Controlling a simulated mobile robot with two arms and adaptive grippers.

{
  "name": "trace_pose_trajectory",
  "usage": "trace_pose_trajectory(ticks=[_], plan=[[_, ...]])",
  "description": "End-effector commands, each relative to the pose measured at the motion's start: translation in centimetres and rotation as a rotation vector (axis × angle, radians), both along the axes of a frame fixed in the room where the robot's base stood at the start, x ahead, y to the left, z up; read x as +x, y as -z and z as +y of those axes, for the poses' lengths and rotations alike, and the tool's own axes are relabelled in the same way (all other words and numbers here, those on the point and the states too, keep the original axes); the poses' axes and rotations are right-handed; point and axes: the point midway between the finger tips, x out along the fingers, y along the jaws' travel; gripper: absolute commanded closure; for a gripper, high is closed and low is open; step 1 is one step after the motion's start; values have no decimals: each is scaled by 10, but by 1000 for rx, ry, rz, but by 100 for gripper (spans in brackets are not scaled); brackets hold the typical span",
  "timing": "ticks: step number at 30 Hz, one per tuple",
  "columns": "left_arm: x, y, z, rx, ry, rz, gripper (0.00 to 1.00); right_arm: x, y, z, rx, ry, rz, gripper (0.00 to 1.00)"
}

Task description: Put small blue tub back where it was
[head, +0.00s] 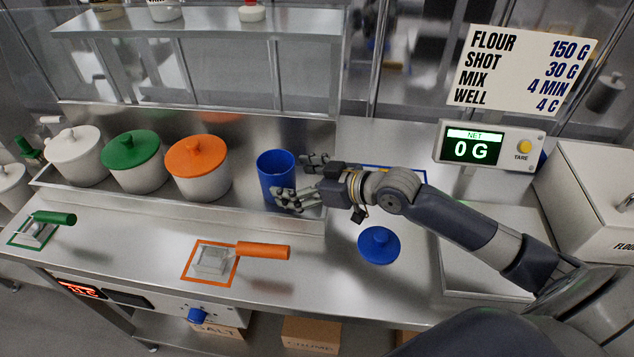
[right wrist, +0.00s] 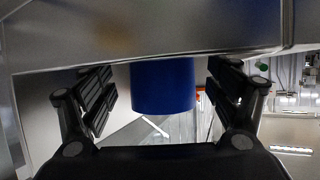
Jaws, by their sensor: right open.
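The small blue tub (head: 272,178) stands upright without a lid in the tray at the back of the counter, right of the orange-lidded tub. My right gripper (head: 293,178) is open at the tub's right side. In the right wrist view the blue tub (right wrist: 163,88) shows between the spread fingers of the right gripper (right wrist: 165,95), with gaps on both sides. My left gripper is not in view.
White, green-lidded (head: 134,160) and orange-lidded (head: 198,167) tubs stand left of the blue tub. A scoop with an orange handle (head: 263,251) lies in an orange outline in front. A scale display (head: 487,147) reads 0 G. A shelf (head: 200,50) hangs above.

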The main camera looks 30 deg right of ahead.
Motion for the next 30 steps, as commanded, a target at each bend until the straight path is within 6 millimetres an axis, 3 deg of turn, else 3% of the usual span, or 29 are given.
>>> trace_pose_trajectory(ticks=[6, 12, 30], plan=[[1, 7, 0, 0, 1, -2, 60, -32, -13, -20, -5, -3, 3, 18], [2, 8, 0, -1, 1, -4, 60, -48, -22, -31, -1, 0, 2, 18], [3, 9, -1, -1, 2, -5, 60, -56, -28, -35, 2, -3, 0, 18]])
